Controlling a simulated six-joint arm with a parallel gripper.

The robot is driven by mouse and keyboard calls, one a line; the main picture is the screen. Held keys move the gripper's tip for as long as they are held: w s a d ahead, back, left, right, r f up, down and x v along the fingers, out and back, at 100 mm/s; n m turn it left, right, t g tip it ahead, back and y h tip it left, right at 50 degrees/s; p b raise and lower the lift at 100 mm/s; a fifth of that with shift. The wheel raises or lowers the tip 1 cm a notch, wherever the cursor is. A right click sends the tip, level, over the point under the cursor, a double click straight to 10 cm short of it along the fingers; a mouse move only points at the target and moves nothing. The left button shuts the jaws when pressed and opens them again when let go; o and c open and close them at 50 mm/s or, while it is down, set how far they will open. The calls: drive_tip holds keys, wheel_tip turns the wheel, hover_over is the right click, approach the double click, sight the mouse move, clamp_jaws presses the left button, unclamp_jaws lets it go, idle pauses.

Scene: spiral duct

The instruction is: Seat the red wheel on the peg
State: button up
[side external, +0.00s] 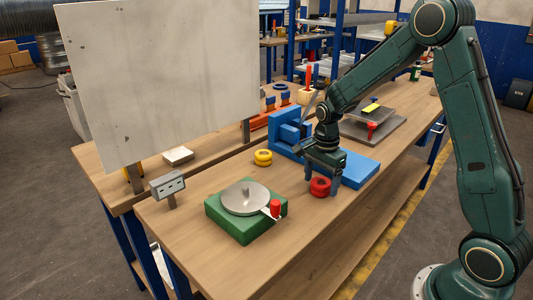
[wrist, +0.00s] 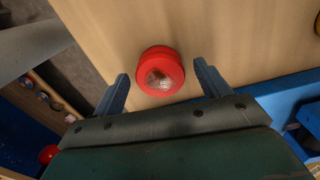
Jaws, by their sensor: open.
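The red wheel (side external: 320,187) lies on the wooden table beside the blue base plate. In the wrist view the red wheel (wrist: 146,62) lies between my two fingers, with a gap on both sides. A brownish, shiny patch shows at its middle; I cannot tell what it is. My gripper (side external: 321,184) is open and points down over the wheel, with a finger on either side; it also shows in the wrist view (wrist: 161,72). A short upright peg (side external: 245,188) stands at the middle of a grey disc (side external: 237,203) on a green block (side external: 236,228).
A red knob (side external: 275,208) sticks up at the disc's right edge. A yellow wheel (side external: 263,157) lies behind the green block. A blue vise-like block (side external: 287,132) stands behind my gripper. A grey box on a post (side external: 168,186) stands left. The table front is clear.

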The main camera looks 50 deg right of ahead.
sight(320, 182)
drive_tip(key=c, duration=1.1)
drive_tip(key=shift+r, duration=0.15)
wheel_tip(320, 182, up, 20)
drive_tip(key=shift+f, duration=0.1)
idle(0.6)
drive_tip(key=w+a+f+n, duration=0.1)
drive_tip(key=w+a+n, duration=0.1)
drive_tip(key=a, duration=0.5)
drive_tip(key=w+a+f+n, duration=0.1)
drive_tip(key=w+a+n, duration=0.1)
drive_tip(key=a, duration=0.5)
drive_tip(key=w+a+f+n, duration=0.1)
drive_tip(key=w+a+n, duration=0.1)
drive_tip(key=w+a, duration=0.2)
drive_tip(key=shift+a+f, duration=0.2)
drive_tip(key=shift+a, duration=0.55)
drive_tip(key=shift+a+f, duration=0.15)
drive_tip(key=shift+a, duration=0.6)
